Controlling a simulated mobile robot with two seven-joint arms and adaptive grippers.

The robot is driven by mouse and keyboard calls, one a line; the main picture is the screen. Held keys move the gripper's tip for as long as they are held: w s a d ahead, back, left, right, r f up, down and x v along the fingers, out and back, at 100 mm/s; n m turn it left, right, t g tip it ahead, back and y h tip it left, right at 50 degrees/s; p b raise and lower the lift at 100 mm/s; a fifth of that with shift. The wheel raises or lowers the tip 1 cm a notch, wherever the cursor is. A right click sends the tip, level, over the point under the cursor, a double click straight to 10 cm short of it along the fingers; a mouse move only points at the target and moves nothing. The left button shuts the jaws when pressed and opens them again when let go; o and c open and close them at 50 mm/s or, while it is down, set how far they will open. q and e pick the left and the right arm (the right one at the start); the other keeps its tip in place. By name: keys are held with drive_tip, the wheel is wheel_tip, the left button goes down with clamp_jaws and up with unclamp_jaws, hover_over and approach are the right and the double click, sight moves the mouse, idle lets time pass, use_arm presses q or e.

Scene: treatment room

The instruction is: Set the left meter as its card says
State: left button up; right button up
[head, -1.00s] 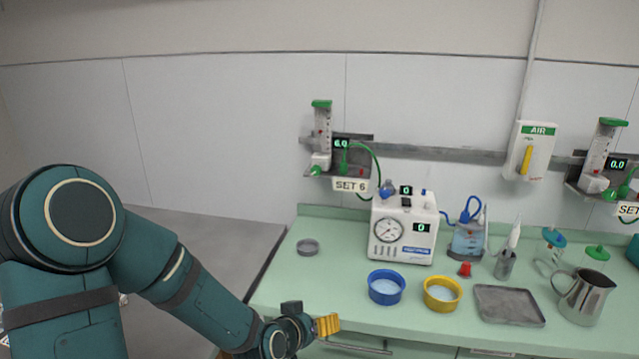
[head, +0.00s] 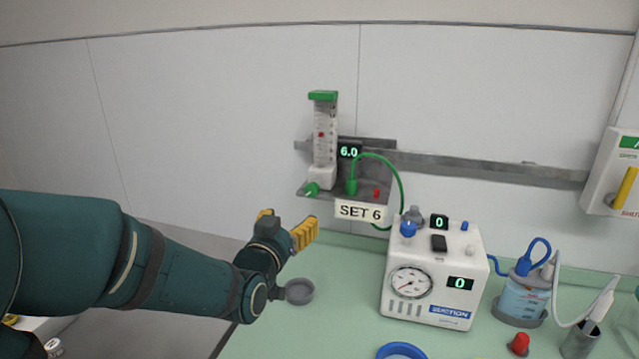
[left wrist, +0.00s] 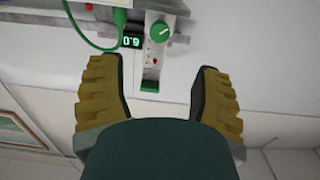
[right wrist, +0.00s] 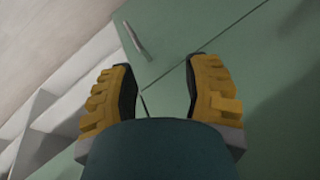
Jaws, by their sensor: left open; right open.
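The left meter (head: 324,135) is a clear upright tube with a green cap on a wall rail. My left gripper (head: 290,226) is open and empty, below and left of the meter, apart from the knob. My right gripper (right wrist: 160,85) is open and empty, seen only in its wrist view.
A suction unit (head: 440,260) stands on the green counter (head: 325,330) right of the meter. A grey round dish (head: 299,291) lies near my left gripper. A blue bowl, a red cap and a bottle (head: 522,295) are further right. The wall left of the meter is clear.

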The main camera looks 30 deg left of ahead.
sight(311, 193)
use_arm(q)
drive_tip(key=b+x, duration=0.2)
drive_tip(key=x, duration=1.1)
drive_tip(key=shift+w+a, duration=0.15)
drive_tip(key=shift+w, duration=0.15)
clamp_jaws()
